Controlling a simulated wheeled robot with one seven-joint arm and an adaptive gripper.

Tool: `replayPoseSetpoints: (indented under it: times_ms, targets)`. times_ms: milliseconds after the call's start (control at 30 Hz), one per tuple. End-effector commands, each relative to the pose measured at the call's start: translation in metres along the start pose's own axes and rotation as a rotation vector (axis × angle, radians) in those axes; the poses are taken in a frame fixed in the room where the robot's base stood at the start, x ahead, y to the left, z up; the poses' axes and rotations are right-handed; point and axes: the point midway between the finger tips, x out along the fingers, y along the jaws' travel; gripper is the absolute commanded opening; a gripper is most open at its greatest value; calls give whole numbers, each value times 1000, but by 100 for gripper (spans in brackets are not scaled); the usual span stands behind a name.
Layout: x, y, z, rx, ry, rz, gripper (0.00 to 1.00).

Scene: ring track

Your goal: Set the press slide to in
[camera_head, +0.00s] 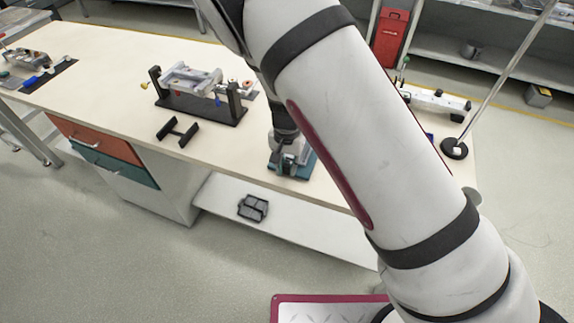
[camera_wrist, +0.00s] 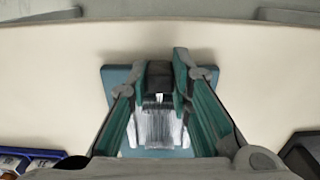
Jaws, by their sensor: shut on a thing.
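The press stands near the front edge of the table, with its teal base (camera_head: 291,170) partly hidden by my arm. In the wrist view its blue-teal base plate (camera_wrist: 120,78) lies under my gripper (camera_wrist: 160,76), with a ribbed silver metal body (camera_wrist: 158,128) in the middle. The two green-sided fingers are closed on a dark block (camera_wrist: 159,70) at the far end of that metal body, which I take to be the press slide. My fingers hide the block's sides. I cannot tell how far in or out the slide sits.
A black stand holding a metal fixture (camera_head: 200,110) and a small black H-shaped rest (camera_head: 177,131) are on the table (camera_head: 110,95) to the left. A lamp base (camera_head: 454,149) and a white device (camera_head: 437,100) are to the right. The drawers (camera_head: 95,140) are shut.

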Motion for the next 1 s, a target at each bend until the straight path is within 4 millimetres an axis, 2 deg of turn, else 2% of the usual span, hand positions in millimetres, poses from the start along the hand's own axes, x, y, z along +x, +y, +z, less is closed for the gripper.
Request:
replayPoseSetpoints:
  times_ms: [167,400,667,700,767,1000]
  targets:
    - [1,-1,-9,0,0,-2,0]
    - [2,-1,-45,1,1,-2,0]
    - [0,-1,-45,-1,1,-1,0]
    - [0,-1,-45,-1,1,-1,24]
    - [0,-1,-45,-1,1,-1,38]
    - [0,0,-45,0,1,0,40]
